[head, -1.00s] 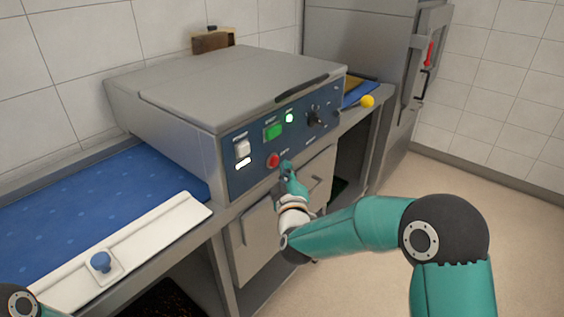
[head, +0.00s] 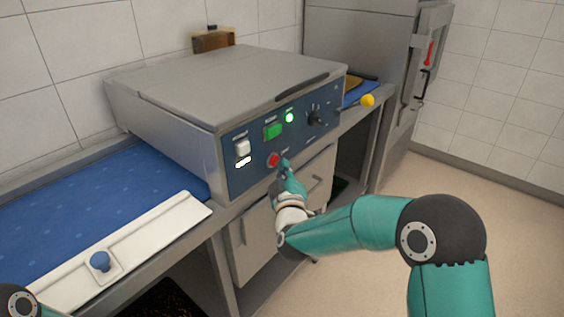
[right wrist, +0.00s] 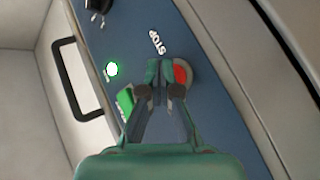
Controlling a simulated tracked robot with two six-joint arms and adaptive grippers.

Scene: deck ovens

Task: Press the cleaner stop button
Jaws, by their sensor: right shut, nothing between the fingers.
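The red stop button (head: 273,160) sits on the blue front panel (head: 240,181) of the steel machine, low and left of centre. My right gripper (head: 285,163) is shut and empty, its fingertips just to the right of the button. In the right wrist view the red button (right wrist: 182,75) sits in a grey round collar beside the "STOP" lettering (right wrist: 157,42). The shut fingertips (right wrist: 161,71) cover one side of the collar there. I cannot tell whether they touch it. My left gripper is out of view.
A blue surface (head: 90,205) and a white board (head: 140,248) lie to the left. Floor at right is clear.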

